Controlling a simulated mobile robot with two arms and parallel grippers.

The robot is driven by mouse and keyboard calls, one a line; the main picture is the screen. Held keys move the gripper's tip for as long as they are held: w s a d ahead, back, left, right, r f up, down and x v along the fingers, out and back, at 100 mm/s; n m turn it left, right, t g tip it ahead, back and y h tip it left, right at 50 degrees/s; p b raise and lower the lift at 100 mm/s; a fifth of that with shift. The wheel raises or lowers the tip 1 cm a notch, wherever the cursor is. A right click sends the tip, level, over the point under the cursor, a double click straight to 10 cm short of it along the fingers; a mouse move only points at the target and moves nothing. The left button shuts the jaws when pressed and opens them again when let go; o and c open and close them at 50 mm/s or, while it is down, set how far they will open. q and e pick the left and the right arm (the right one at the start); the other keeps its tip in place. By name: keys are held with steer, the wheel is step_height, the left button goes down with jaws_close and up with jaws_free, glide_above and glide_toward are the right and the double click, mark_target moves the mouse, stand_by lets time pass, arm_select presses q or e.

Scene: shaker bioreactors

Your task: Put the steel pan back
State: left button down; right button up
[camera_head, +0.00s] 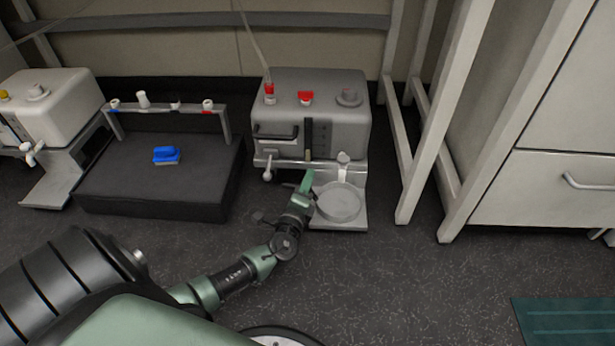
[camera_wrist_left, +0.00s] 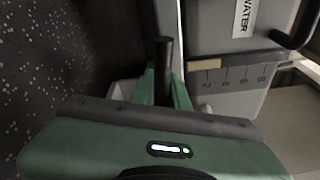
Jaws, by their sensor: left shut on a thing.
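The steel pan (camera_head: 338,204), a round shallow grey dish, sits level at the low front shelf (camera_head: 352,224) of the grey machine (camera_head: 345,115), below its spout (camera_head: 343,161). My left gripper (camera_head: 306,182) is at the pan's left side, close to the machine's front. In the left wrist view its green fingers (camera_wrist_left: 162,88) are shut on a dark rod (camera_wrist_left: 163,58), which looks like the pan's handle. Where the rod joins the pan is hidden. Whether the pan touches the shelf I cannot tell. My right gripper is not in view.
A black platform (camera_head: 150,190) with a blue brush-like thing (camera_head: 166,154) stands left. A white machine (camera_head: 55,105) is further left. A pale frame leg (camera_head: 430,140) stands close right of the grey machine. Floor in front is clear; a green mat (camera_head: 568,322) lies right.

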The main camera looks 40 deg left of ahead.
arm_select(q)
steer(key=c, duration=1.4)
jaws_free()
steer(key=shift+o, duration=0.2)
steer(key=shift+s, duration=0.15)
steer(key=p+v, duration=0.4)
steer(key=v, duration=0.8)
steer(key=shift+p, duration=0.3)
steer(key=shift+d, duration=0.1)
